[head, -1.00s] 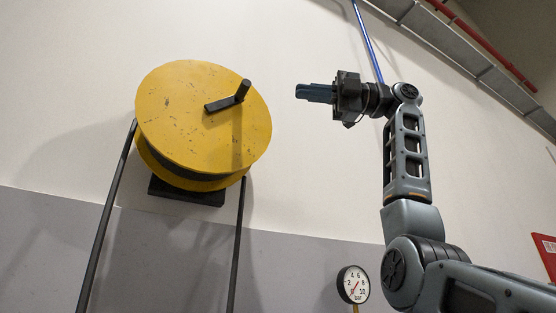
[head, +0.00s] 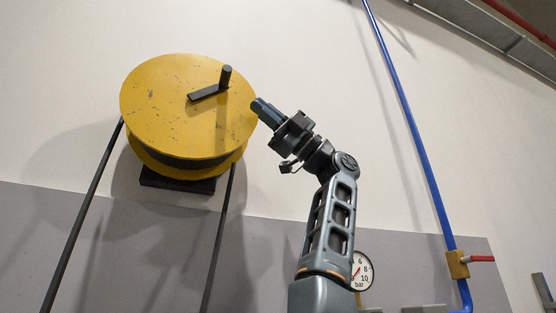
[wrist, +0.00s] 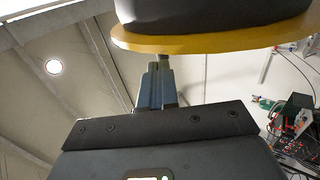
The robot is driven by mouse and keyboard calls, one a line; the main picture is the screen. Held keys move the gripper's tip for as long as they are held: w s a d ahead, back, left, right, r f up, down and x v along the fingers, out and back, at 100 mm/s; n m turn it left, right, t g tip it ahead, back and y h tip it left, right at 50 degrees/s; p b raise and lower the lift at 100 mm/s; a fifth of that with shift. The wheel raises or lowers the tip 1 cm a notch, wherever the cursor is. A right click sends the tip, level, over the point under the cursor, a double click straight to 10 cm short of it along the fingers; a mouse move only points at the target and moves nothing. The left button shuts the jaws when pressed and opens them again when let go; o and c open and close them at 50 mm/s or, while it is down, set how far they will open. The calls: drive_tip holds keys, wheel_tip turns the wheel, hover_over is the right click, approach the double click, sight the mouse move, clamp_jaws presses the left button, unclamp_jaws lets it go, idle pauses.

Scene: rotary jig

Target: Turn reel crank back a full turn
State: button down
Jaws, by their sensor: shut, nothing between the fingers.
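A yellow reel (head: 175,120) with a scuffed round face is mounted at the wall in the left half of the head view. Its crank is a dark arm (head: 207,94) lying from the middle of the face toward the upper right, with a short round handle (head: 225,77) standing out from its end. My gripper (head: 258,106) is shut and empty, its tips near the right rim of the reel, below and right of the handle. In the wrist view my shut fingers (wrist: 157,85) point toward the yellow rim (wrist: 215,43). The crank cannot be made out there.
A pressure gauge (head: 363,271) sits behind my arm. A blue pipe (head: 410,135) with a brass, red-handled valve (head: 458,264) runs down the wall at the right. The wall between reel and pipe is clear.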

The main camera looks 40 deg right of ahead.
drive_tip(key=p+x, duration=0.2)
drive_tip(key=x, duration=0.5)
drive_tip(key=shift+r, duration=0.1)
